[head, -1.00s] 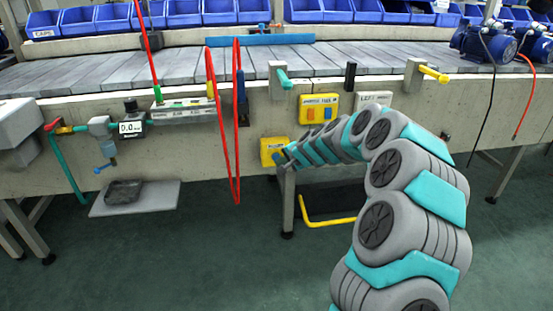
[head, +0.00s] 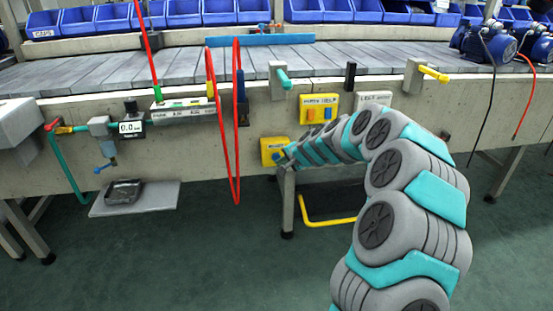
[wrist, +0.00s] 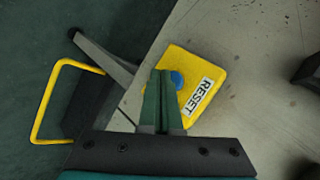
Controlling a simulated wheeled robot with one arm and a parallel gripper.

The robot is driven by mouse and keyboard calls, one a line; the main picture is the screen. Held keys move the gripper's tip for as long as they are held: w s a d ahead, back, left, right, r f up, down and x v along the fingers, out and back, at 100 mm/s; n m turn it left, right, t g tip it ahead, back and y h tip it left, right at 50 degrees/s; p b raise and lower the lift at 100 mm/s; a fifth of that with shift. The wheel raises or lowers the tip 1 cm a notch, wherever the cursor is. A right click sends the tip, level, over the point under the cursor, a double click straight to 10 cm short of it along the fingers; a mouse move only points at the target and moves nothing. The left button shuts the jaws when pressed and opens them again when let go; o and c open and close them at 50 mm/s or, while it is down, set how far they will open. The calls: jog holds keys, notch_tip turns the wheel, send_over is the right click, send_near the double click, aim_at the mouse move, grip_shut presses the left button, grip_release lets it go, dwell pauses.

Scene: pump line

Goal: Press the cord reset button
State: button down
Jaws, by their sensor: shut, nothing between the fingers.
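The cord reset button is a blue round button (wrist: 177,80) on a yellow box (wrist: 207,68) with a white RESET label, in the wrist view. The yellow box (head: 268,147) also shows in the head view, low on the conveyor's front panel. My gripper (wrist: 161,75) is shut and empty. Its fingertips lie over the left part of the blue button and hide some of it. I cannot tell whether they touch it. In the head view my arm reaches to the box and its end hides the box's right side.
A second yellow box (head: 319,108) with a blue and an orange button sits above right. A red cord (head: 236,150) hangs to the left. A yellow bar (head: 325,222) is below.

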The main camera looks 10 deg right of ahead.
jog(key=shift+w, duration=0.2)
dwell(0.5)
jog(key=shift+w, duration=0.25)
jog(key=shift+w, duration=0.4)
dwell(0.7)
dwell(0.4)
jog(key=shift+s, duration=0.85)
jog(key=shift+s, duration=0.1)
jog(key=shift+s+b, duration=0.3)
jog(key=shift+s, duration=2.1)
